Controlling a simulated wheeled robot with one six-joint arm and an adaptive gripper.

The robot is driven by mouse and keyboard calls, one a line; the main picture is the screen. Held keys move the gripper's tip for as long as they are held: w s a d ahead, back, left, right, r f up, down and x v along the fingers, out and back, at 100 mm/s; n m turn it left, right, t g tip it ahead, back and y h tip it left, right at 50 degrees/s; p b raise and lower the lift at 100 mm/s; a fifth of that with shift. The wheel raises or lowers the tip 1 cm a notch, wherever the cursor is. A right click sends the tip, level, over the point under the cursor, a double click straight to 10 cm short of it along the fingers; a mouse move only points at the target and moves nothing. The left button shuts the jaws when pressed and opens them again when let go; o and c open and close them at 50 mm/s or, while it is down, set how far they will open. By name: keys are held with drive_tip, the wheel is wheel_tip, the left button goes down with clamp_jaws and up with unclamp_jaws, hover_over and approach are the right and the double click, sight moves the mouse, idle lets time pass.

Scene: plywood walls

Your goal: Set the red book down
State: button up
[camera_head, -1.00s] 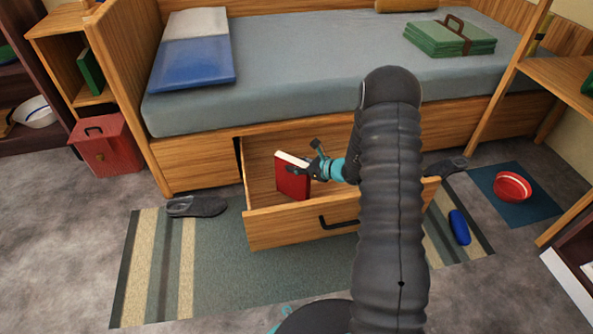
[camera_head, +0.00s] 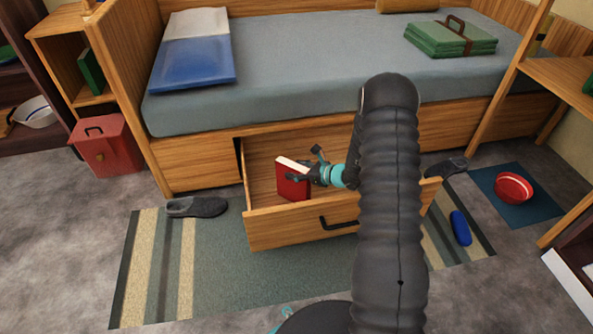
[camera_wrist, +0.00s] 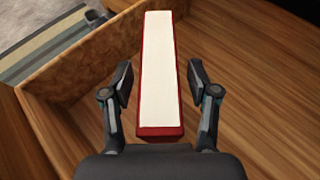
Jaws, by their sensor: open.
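The red book (camera_head: 292,183) stands upright on its edge inside the open wooden drawer (camera_head: 290,228) under the bed, its white page edges facing up. In the wrist view the book (camera_wrist: 158,75) lies between the two fingers of my gripper (camera_wrist: 160,88), with a visible gap on each side. My gripper (camera_head: 311,167) is open and sits at the right side of the book in the head view. The book's bottom edge and part of the drawer floor are hidden.
The bed (camera_head: 300,75) above holds a blue-white folded item (camera_head: 195,62) and a green bundle (camera_head: 450,38). A dark slipper (camera_head: 197,207) lies on the striped rug (camera_head: 220,275). A red box (camera_head: 105,148) stands left. Drawer walls surround my gripper.

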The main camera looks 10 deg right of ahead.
drive_tip(key=p+v, duration=0.1)
drive_tip(key=v, duration=1.1)
drive_tip(key=s+a+r+n+g, duration=0.4)
drive_tip(key=s+a+r+n, duration=0.25)
drive_tip(key=r, duration=0.35)
drive_tip(key=s+a+r+n+g, duration=0.3)
drive_tip(key=s+a+r+n, duration=0.4)
drive_tip(key=r, duration=0.3)
drive_tip(key=s+d+r+n+t+h, duration=0.1)
drive_tip(key=s+r+n+h, duration=0.3)
drive_tip(key=s, duration=0.5)
drive_tip(key=s+d+r+n+t+h, duration=0.2)
drive_tip(key=s+d+r+n+h, duration=0.1)
drive_tip(key=s+r+n+h, duration=0.2)
drive_tip(key=s+r+n, duration=0.2)
drive_tip(key=s+n, duration=0.2)
drive_tip(key=shift+s+d+r+h, duration=0.15)
drive_tip(key=shift+d+r+h, duration=0.05)
drive_tip(key=shift+h, duration=0.1)
drive_tip(key=shift+n, duration=0.25)
